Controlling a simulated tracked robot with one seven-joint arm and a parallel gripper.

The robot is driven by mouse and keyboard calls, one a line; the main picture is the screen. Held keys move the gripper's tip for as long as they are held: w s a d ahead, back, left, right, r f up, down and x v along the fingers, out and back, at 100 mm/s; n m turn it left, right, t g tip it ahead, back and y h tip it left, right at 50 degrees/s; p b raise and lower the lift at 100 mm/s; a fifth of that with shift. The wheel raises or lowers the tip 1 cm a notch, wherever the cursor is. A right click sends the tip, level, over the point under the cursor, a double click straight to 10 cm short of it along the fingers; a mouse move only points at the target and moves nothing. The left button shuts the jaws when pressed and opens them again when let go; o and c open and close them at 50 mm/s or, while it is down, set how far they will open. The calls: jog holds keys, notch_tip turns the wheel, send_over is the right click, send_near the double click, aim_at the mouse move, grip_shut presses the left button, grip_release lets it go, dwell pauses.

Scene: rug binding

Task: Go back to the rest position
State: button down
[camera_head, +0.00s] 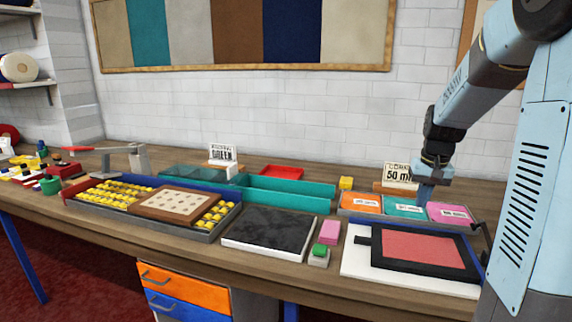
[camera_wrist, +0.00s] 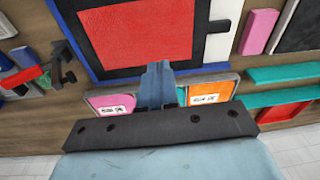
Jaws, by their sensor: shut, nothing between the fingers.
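My gripper (camera_head: 424,192) points down over a row of three labelled packets at the right of the workbench. An orange packet (camera_head: 361,203), a teal packet (camera_head: 404,209) and a pink packet (camera_head: 451,214) lie side by side there. In the wrist view my gripper (camera_wrist: 157,72) has its fingers together with nothing between them, in front of the teal packet, which it mostly hides. The pink packet (camera_wrist: 110,101) and orange packet (camera_wrist: 208,93) show on either side. I cannot tell whether the fingertips touch the teal packet.
A black-framed red panel (camera_head: 425,250) lies on a white board in front of the packets. A "50 m" sign (camera_head: 398,172) stands behind them. Left are a dark slab (camera_head: 270,232), teal trays (camera_head: 288,195) and a tray of yellow spools (camera_head: 110,193). Air above the bench is mostly open.

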jog(key=s+a+r+n+t, duration=0.1)
jog(key=s+a+r, duration=0.2)
jog(key=s, duration=0.5)
jog(key=s+a+r+n+t, duration=0.1)
jog(key=s+a+r, duration=0.2)
jog(key=s+a, duration=0.2)
jog(key=s+a+r+t, duration=0.2)
jog(key=s+a, duration=0.3)
jog(key=s, duration=0.5)
jog(key=shift+s+r+n, duration=0.3)
jog(key=shift+r+n, duration=0.1)
jog(key=shift+a, duration=0.1)
